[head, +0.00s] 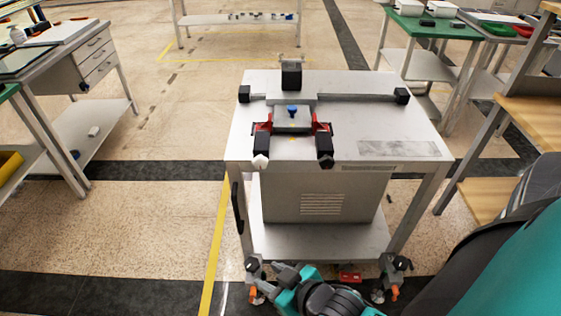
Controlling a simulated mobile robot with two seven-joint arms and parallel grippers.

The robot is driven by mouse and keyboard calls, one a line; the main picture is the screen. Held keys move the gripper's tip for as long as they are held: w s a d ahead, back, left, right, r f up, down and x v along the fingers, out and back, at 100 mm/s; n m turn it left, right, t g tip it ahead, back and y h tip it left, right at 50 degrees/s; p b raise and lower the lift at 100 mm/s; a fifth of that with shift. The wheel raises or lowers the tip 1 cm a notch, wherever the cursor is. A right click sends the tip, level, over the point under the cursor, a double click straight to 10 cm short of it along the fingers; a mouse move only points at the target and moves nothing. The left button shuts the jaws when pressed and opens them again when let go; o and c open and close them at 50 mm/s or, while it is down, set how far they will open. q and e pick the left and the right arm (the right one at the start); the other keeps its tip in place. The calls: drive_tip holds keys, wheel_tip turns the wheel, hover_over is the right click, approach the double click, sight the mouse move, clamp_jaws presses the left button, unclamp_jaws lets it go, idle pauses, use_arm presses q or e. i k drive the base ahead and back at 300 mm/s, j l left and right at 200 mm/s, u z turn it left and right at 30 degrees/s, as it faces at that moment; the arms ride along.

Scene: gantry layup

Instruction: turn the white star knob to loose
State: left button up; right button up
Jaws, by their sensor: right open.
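The white star knob (260,161) is at the near end of the left black clamp block, at the front edge of the grey metal bench. A dark knob (326,163) sits at the end of the matching right block. Between the blocks is a grey fixture plate (292,120) with red side parts and a blue knob (292,111). My right gripper (284,273) is low at the bottom of the head view, in front of the bench and well apart from the white knob. It is open; its fingers are hard to make out. My left gripper is out of view.
The bench top (385,125) is mostly clear at its right. The bench has a lower shelf with a grey cabinet (322,195) and caster feet. A drawer table (95,60) stands left; a green-topped table (440,30) and wooden shelves (530,120) stand right.

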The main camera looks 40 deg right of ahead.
sight(261, 162)
drive_tip(key=i+j+z, duration=0.15)
drive_tip(key=j+z, duration=0.25)
drive_tip(key=i+j+z, duration=0.1)
drive_tip(key=j+z, duration=0.75)
drive_tip(key=i+j, duration=0.05)
drive_tip(key=j, duration=0.05)
